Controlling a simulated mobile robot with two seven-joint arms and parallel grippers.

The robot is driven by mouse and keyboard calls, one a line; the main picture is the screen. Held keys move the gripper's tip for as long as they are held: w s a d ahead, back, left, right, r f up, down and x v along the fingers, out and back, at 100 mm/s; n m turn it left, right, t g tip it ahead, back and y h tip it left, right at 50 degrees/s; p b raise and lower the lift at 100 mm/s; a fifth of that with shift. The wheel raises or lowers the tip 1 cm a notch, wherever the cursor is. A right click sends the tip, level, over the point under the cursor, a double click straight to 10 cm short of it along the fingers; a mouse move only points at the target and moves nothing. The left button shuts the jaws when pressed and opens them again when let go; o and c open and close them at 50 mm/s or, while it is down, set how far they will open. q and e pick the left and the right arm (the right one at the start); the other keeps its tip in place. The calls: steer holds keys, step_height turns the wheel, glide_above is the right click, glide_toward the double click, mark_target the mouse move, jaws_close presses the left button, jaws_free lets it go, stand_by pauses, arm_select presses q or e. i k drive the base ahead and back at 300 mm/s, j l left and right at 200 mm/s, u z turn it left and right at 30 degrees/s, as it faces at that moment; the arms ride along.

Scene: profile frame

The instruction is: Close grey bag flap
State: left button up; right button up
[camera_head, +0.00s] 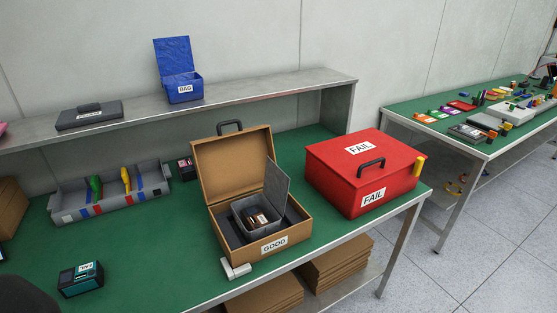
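The grey bag (240,218) sits inside the open brown case labelled GOOD (216,230) on the green table. Its flap (276,188) stands up, open, on the bag's right side. A small dark item with a pale label (258,217) lies inside the bag. The brown case's lid is raised at the back, with a dark handle on top. Neither gripper shows in the head view. A dark rounded shape at the lower left corner is too cropped to identify.
A closed red FAIL box (338,185) stands right of the case. A pale grey block (235,268) is at the case's front left corner. A grey tray (110,200) and a small teal-black device (80,279) are left. A blue bag (184,90) stands on the shelf.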

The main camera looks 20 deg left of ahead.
mark_target(276, 183)
steer(key=u, duration=0.45)
steer(key=i+l+u, duration=0.1)
steer(key=u, duration=0.3)
steer(key=l+u, duration=0.15)
steer(key=u, duration=0.3)
steer(key=l+u, duration=0.65)
steer(key=l, duration=0.2)
steer(key=l+u, duration=0.15)
steer(key=l, duration=0.3)
steer(key=k+l+u, duration=0.1)
steer(key=l, duration=0.35)
steer(key=k+l, duration=0.1)
steer(key=l, duration=0.3)
steer(key=k+l, duration=0.1)
steer(key=l, duration=0.3)
steer(key=u, duration=0.05)
